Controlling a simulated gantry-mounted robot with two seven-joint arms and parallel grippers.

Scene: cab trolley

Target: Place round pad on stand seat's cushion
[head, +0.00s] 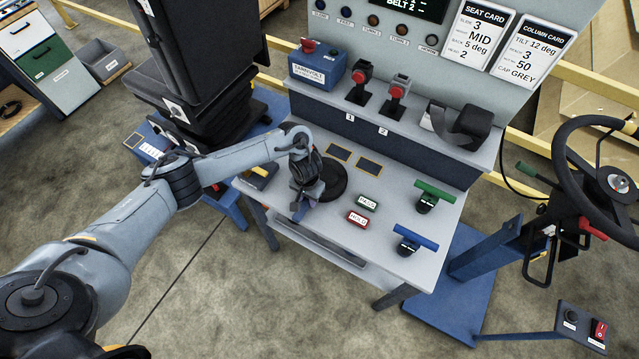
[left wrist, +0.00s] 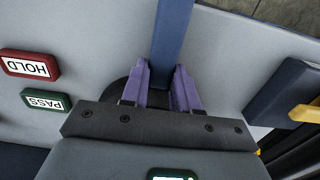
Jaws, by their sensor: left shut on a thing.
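The round pad (head: 330,180) is a black disc at the left part of the grey bench top, partly hidden by my left gripper (head: 307,197). In the left wrist view the purple fingers (left wrist: 160,88) are closed around a blue bar (left wrist: 173,35), with the dark pad (left wrist: 120,88) just behind them. The bar seems to belong to the pad, but its join is hidden. Whether the pad touches the bench I cannot tell. The stand seat (head: 205,45) is black, with its cushion (head: 165,97) low at the upper left. My right gripper is out of view.
A PASS block (head: 367,203) and a HOLD block (head: 358,219) lie right of the pad. A green-handled tool (head: 432,192) and a blue-handled tool (head: 415,238) stand further right. A yellow-and-black item (head: 262,175) is left of the gripper. A steering wheel (head: 605,180) is at the right.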

